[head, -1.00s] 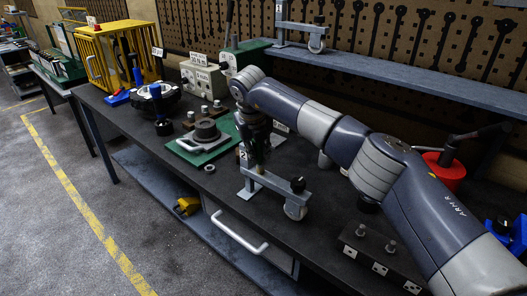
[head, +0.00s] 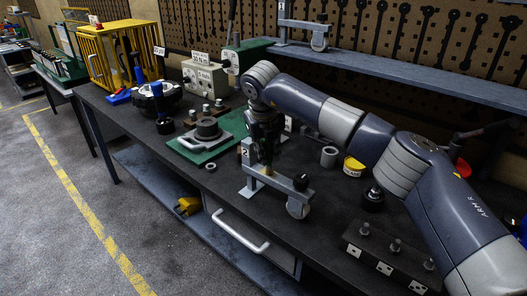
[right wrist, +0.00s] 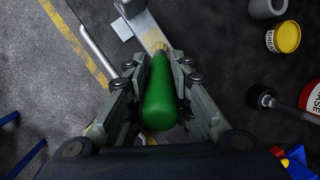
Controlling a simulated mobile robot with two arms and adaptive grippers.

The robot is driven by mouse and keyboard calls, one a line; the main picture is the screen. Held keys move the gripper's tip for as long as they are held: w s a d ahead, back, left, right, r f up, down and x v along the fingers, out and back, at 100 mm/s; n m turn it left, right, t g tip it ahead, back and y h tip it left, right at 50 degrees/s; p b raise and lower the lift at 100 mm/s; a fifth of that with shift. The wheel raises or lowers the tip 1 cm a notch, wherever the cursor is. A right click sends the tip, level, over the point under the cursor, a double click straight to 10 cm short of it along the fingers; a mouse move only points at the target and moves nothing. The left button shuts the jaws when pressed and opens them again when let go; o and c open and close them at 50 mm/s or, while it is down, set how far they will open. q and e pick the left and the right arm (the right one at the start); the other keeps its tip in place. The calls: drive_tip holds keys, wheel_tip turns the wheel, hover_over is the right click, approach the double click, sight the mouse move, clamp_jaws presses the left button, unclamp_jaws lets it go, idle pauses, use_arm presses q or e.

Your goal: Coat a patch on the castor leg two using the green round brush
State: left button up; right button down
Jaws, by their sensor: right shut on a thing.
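Castor leg two (head: 284,185), a grey bar with a "2" plate on its upright and a wheel at its near end, stands on the dark bench. In the right wrist view its bar (right wrist: 143,27) runs up from the brush tip. My right gripper (head: 265,142) is above the leg, shut on the green round brush. The brush's green handle (right wrist: 161,95) fills the space between the fingers. Its pale bristles (right wrist: 160,47) point down at the bar and appear to touch it or nearly so; I cannot tell which. My left gripper is not in view.
A dark block with studs (head: 390,256) lies nearer. A green plate with a round fixture (head: 207,132) is to the left. Another castor leg (head: 318,40) stands on the shelf.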

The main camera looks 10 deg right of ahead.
drive_tip(key=s+d+b, duration=0.3)
drive_tip(key=s+d, duration=0.1)
drive_tip(key=shift+s, duration=0.35)
idle(0.3)
drive_tip(key=shift+r, duration=0.1)
drive_tip(key=shift+r+p, duration=1.5)
drive_tip(key=shift+r, duration=1.45)
wheel_tip(320, 180, up, 3)
drive_tip(key=shift+p, duration=0.85)
drive_tip(key=shift+f, duration=0.1)
